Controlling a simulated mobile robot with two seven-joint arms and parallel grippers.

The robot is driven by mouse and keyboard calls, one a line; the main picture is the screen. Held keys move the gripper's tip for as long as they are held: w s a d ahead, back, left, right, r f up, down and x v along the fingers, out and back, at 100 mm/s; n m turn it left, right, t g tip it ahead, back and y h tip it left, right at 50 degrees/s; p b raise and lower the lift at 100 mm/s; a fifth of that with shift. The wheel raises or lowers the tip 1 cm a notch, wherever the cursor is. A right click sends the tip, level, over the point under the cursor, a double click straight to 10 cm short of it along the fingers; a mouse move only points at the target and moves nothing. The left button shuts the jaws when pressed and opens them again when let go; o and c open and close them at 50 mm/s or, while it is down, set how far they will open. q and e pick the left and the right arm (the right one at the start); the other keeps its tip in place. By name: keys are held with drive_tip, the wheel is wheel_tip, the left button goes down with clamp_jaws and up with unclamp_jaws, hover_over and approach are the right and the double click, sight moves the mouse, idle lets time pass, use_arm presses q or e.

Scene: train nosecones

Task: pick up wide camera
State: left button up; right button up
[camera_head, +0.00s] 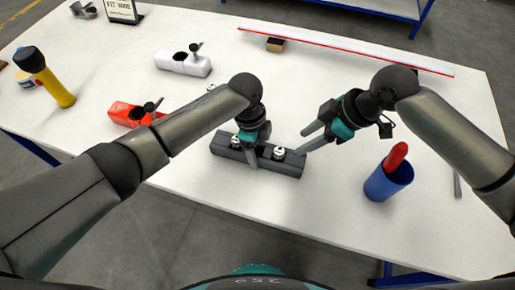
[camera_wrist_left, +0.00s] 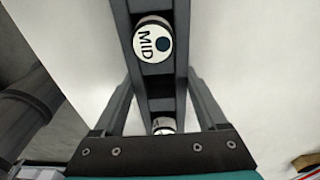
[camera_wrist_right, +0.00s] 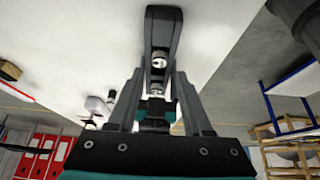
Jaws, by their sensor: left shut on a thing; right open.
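A long dark grey block (camera_head: 222,150) lies on the white table, with two short silver-white cylinders, likely cameras, seated in it. One (camera_wrist_left: 152,40) is labelled "MID" in the left wrist view; the other (camera_wrist_left: 163,124) shows no readable label there. In the head view the cylinders are left (camera_head: 236,142) and right (camera_head: 279,153). My left gripper (camera_head: 250,152) is shut across the block between them, a finger on either side. My right gripper (camera_head: 302,141) is open and empty, its fingertips beside the block's right end. It also shows in the right wrist view (camera_wrist_right: 160,80). I cannot identify the wide camera.
A blue cup (camera_head: 386,184) with a red object stands at right. A red nosecone (camera_head: 127,114), a white nosecone (camera_head: 181,63) and a yellow-black torch (camera_head: 55,87) are left and behind. A red-edged board (camera_head: 345,50) lies at the back. The table front is clear.

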drive_tip(key=o, duration=0.3)
drive_tip(key=shift+s+a+r, duration=0.1)
drive_tip(key=shift+a+r, duration=0.1)
drive_tip(key=shift+r, duration=0.1)
drive_tip(key=shift+o, duration=0.3)
drive_tip(key=r, duration=0.1)
drive_tip(key=r+m+h, duration=0.1)
drive_tip(key=r, duration=0.1)
drive_tip(key=shift+s+a+r+m, duration=0.1)
drive_tip(key=shift+s+a+m, duration=0.15)
drive_tip(key=shift+s+m, duration=0.05)
hover_over(280, 151)
drive_tip(key=s+d, duration=0.1)
drive_tip(key=d, duration=0.2)
drive_tip(key=shift+h, duration=0.3)
drive_tip(key=f, duration=0.5)
drive_tip(key=shift+s+a+f, duration=0.1)
drive_tip(key=shift+s+a, duration=0.1)
drive_tip(key=shift+a, duration=0.05)
drive_tip(key=shift+x, duration=3.05)
